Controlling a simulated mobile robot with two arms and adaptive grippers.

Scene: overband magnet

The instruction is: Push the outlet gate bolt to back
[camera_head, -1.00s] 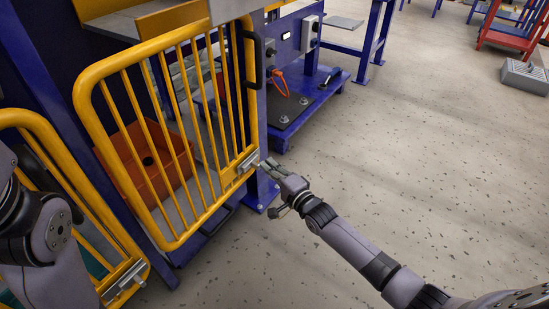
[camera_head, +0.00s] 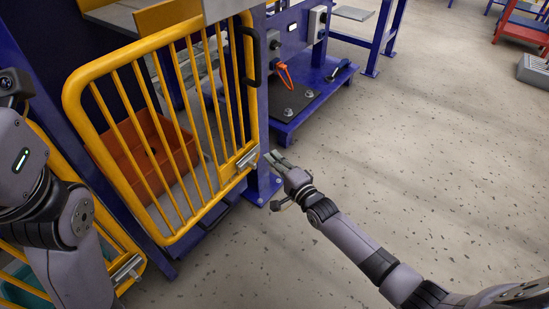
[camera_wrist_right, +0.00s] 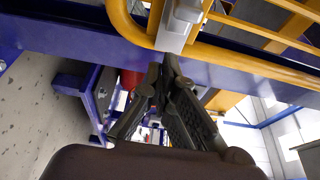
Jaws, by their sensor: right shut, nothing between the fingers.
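The yellow barred gate (camera_head: 68,95) stands on the left and middle of the head view. Its grey metal bolt (camera_head: 246,160) sits at the lower right edge of the gate frame. My right gripper (camera_head: 269,157) is shut and empty, just right of the bolt, with a small gap between them in the head view. In the right wrist view, the shut fingertips (camera_wrist_right: 168,62) point up toward the grey bolt plate (camera_wrist_right: 178,22); contact cannot be told there. My left arm comes in at the left edge, its gripper out of view.
A second yellow gate with its own grey bolt (camera_head: 127,268) is at the lower left. An orange bin (camera_head: 140,150) stands behind the bars. A black handle (camera_head: 250,55) is on the gate's upper right. A blue post (camera_head: 262,185) stands behind the gripper.

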